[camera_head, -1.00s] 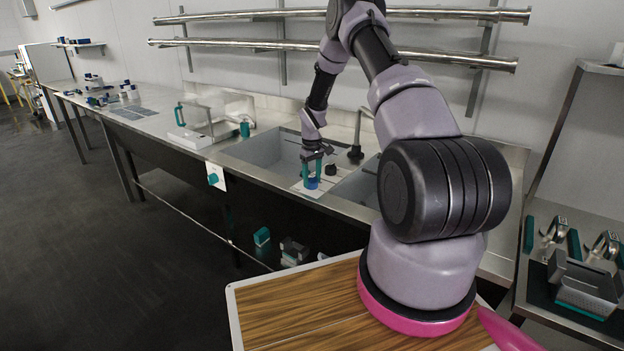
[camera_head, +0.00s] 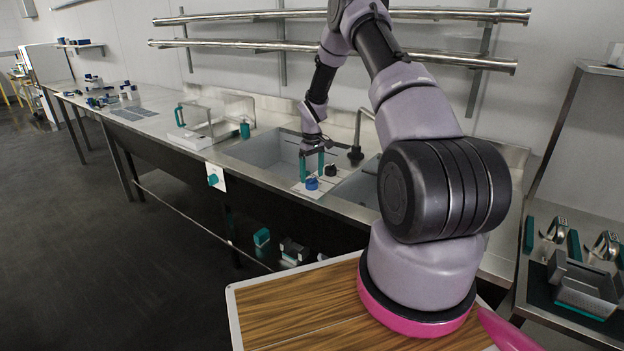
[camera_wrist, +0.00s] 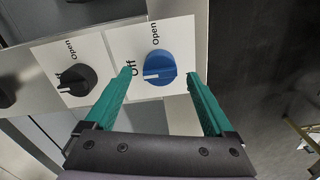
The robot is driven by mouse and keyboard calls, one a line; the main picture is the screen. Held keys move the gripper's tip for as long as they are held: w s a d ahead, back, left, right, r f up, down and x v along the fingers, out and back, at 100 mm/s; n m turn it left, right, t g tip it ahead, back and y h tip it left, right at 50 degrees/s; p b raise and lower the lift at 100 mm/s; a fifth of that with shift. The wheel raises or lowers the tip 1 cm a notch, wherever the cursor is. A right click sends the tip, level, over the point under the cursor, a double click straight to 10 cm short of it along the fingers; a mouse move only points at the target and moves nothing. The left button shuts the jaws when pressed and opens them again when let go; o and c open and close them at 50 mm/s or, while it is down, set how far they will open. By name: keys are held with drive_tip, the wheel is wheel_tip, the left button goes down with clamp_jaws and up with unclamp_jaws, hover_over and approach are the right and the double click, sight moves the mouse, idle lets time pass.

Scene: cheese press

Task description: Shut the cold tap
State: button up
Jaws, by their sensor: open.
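The cold tap is a blue round knob (camera_head: 312,183) on a white plate at the sink's front edge. In the wrist view the blue knob (camera_wrist: 160,66) has a pale mark on its left side, toward the "Off" label (camera_wrist: 133,66). "Open" is printed above it. My gripper (camera_head: 312,177) is open and empty, pointing down just above the knob. In the wrist view the teal fingertips of my gripper (camera_wrist: 160,74) lie on either side of the knob, apart from it.
A black knob (camera_wrist: 75,80) with its own "Open" label sits left of the blue one in the wrist view. Sink basins and a tall faucet (camera_head: 357,140) stand behind. A clear-walled tray with a teal handle (camera_head: 179,116) is on the counter to the left.

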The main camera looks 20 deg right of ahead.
wheel_tip(320, 180, up, 8)
drive_tip(key=shift+r, duration=0.2)
idle(0.4)
wheel_tip(320, 180, up, 12)
drive_tip(key=m+t, duration=0.1)
hover_over(312, 179)
drive_tip(key=s+a, duration=0.2)
drive_tip(key=s, duration=0.1)
drive_tip(key=s+a+r+m+t, duration=0.1)
drive_tip(key=s+r, duration=0.4)
drive_tip(key=r, duration=0.2)
drive_tip(key=s+a+r+m+t, duration=0.1)
drive_tip(key=s+r+m, duration=0.1)
drive_tip(key=s+r, duration=0.4)
drive_tip(key=s+a+r+m+t, duration=0.1)
drive_tip(key=s+r, duration=0.2)
drive_tip(key=s, duration=0.5)
drive_tip(key=s+a+r+m+t+y, duration=0.1)
drive_tip(key=s+r, duration=0.3)
drive_tip(key=s, duration=0.4)
drive_tip(key=s+a+r+m+t+y, duration=0.1)
drive_tip(key=s+a+r+m+t, duration=0.1)
drive_tip(key=s, duration=0.5)
drive_tip(key=shift+s+a+r, duration=0.4)
drive_tip(key=shift+a+r, duration=0.1)
drive_tip(key=shift+r, duration=0.3)
